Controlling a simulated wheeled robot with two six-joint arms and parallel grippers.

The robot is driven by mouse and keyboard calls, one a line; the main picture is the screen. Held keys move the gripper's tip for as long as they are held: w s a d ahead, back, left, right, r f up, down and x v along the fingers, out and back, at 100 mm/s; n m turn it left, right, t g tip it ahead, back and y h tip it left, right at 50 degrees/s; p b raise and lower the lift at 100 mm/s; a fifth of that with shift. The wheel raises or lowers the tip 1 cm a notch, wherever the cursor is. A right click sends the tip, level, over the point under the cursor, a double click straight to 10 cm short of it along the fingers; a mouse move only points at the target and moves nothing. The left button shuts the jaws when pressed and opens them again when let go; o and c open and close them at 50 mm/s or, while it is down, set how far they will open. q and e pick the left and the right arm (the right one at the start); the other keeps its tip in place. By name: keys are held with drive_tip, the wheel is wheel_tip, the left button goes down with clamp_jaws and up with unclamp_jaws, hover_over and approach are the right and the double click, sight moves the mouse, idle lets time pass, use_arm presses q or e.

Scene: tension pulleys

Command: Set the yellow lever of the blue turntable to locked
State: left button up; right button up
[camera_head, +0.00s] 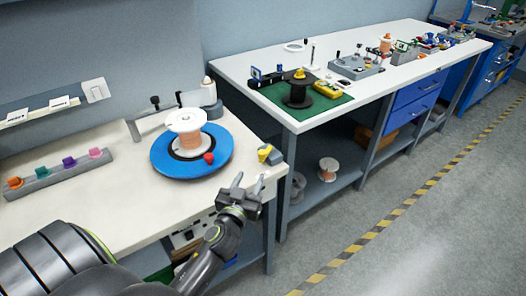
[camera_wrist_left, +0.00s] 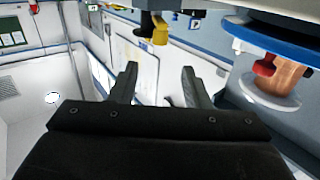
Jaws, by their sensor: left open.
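The blue turntable (camera_head: 165,160) sits on the white bench and carries a spool (camera_head: 188,140) of copper-coloured wire with white flanges; a red knob (camera_head: 209,158) is at its front edge. The yellow lever (camera_head: 264,152) is on a small dark and grey block at the bench's right edge, apart from the disc. My left gripper (camera_head: 249,181) is open and empty, just in front of the lever and apart from it. In the left wrist view the lever (camera_wrist_left: 158,30) shows beyond the open fingers (camera_wrist_left: 160,85), with the turntable (camera_wrist_left: 275,38) at upper right. My right gripper is not in view.
A grey strip with several coloured pegs (camera_head: 55,174) lies at the bench's left. A grey arm fixture (camera_head: 160,118) stands behind the turntable. A second white bench (camera_head: 270,62) with a green mat (camera_head: 335,102) stands at right. The bench front between strip and turntable is clear.

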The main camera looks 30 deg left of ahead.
sight(261, 156)
use_arm(q)
drive_tip(key=p+x, duration=0.1)
drive_tip(key=x, duration=1.1)
drive_tip(key=shift+w, duration=0.3)
clamp_jaws()
